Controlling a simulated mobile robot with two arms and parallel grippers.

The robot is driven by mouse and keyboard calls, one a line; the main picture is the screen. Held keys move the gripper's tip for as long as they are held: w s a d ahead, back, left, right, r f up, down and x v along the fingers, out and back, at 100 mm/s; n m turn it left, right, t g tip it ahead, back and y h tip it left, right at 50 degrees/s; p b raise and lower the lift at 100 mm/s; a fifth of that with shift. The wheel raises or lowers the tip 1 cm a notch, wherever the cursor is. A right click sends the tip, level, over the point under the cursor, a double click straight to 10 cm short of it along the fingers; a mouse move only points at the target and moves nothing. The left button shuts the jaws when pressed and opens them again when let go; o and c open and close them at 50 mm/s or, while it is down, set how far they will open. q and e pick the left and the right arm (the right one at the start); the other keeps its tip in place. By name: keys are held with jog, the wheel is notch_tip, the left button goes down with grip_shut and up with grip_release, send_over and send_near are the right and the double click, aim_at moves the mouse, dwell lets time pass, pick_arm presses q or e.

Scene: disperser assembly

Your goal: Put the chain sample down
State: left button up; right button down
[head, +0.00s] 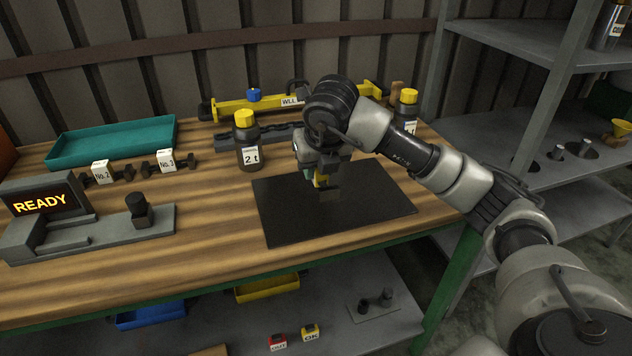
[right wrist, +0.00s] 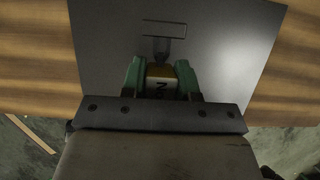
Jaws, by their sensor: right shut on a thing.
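My right gripper (head: 322,178) is over the dark mat (head: 275,225) on the workbench, pointing down. In the right wrist view its green fingers (right wrist: 161,80) are shut on the chain sample (right wrist: 160,86), which shows a yellow top and a white label with a letter N. A dark end of it shows below the fingers in the head view. I cannot tell whether it touches the mat. Two other labelled samples, No.2 (head: 101,173) and No.3 (head: 166,161), lie at the left. My left gripper is not in view.
A teal tray (head: 110,141), a READY display (head: 42,203) and a grey fixture (head: 100,230) occupy the left. A 2 t bottle (head: 248,147) stands behind the mat, with a second bottle (head: 408,102) at back right. Most of the mat is clear.

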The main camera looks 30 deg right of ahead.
aim_at(316, 182)
jog(key=shift+w+a+f, duration=0.1)
jog(key=shift+w+f, duration=0.25)
jog(key=shift+f, duration=0.05)
notch_tip(316, 182, down, 3)
jog(key=shift+s+f, duration=0.1)
jog(key=shift+f, duration=0.2)
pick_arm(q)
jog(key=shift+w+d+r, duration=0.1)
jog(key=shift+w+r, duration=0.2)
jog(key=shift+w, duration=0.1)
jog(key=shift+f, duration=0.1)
pick_arm(e)
jog(key=c, duration=0.8)
grip_release()
jog(key=shift+c, duration=0.2)
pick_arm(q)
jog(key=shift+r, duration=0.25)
